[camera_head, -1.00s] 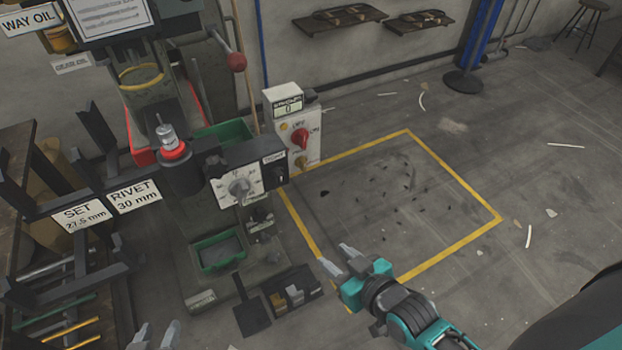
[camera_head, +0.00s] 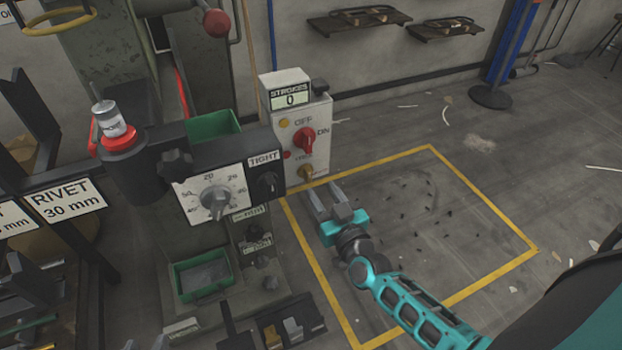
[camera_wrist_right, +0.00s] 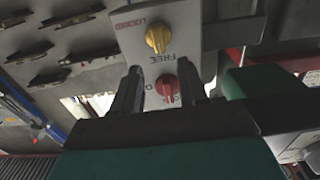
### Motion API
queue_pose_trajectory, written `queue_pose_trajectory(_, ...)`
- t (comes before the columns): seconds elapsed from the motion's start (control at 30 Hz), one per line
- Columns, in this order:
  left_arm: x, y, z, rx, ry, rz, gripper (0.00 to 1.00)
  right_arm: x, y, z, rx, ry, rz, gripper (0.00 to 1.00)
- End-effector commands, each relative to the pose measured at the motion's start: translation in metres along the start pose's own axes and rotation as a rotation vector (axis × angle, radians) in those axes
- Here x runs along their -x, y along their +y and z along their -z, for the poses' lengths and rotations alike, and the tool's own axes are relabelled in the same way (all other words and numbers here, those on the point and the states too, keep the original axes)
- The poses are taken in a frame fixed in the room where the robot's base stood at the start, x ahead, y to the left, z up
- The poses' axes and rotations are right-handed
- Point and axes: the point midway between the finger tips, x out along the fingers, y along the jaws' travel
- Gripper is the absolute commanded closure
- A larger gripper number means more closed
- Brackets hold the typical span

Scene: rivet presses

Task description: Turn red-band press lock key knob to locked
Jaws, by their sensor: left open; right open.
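The press's control box (camera_head: 315,125) carries a yellow knob (camera_head: 305,172) low on its white face. In the right wrist view this yellow knob (camera_wrist_right: 158,39) sits between the words LOCKED and FREE, its ridge running roughly toward FREE. A red band (camera_head: 122,143) circles the post at the press's left. My right gripper (camera_head: 325,190) is open and empty, just below and in front of the box. Its fingers (camera_wrist_right: 162,68) frame the box face in the wrist view, apart from the knob. My left gripper (camera_head: 146,344) is open at the bottom edge, mostly cut off.
A red OFF/ON switch (camera_head: 304,140) sits above the yellow knob. A green bin (camera_head: 201,274) stands below. The yellow-outlined floor (camera_head: 430,220) at right is clear apart from small debris.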

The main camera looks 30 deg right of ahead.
Motion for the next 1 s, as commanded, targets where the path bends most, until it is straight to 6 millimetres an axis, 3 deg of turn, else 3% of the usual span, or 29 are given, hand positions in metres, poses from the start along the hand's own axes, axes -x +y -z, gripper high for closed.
queue_pose_trajectory(0.2, -0.006, 0.001, -0.014, 0.000, -0.018, -0.004, 0.57, -0.043, -0.001, -0.002, -0.003, 0.002, 0.000, 0.57)
queue_pose_trajectory(0.4, -0.006, 0.003, -0.011, 0.004, -0.011, -0.010, 0.57, -0.063, 0.000, -0.002, -0.002, -0.001, 0.001, 0.57)
queue_pose_trajectory(0.77, -0.007, 0.007, -0.005, 0.017, -0.001, -0.013, 0.57, -0.068, -0.001, -0.001, -0.002, -0.002, 0.001, 0.57)
queue_pose_trajectory(1.0, -0.008, 0.006, -0.006, 0.015, -0.003, -0.013, 0.57, -0.067, -0.001, -0.001, -0.001, -0.002, 0.001, 0.79)
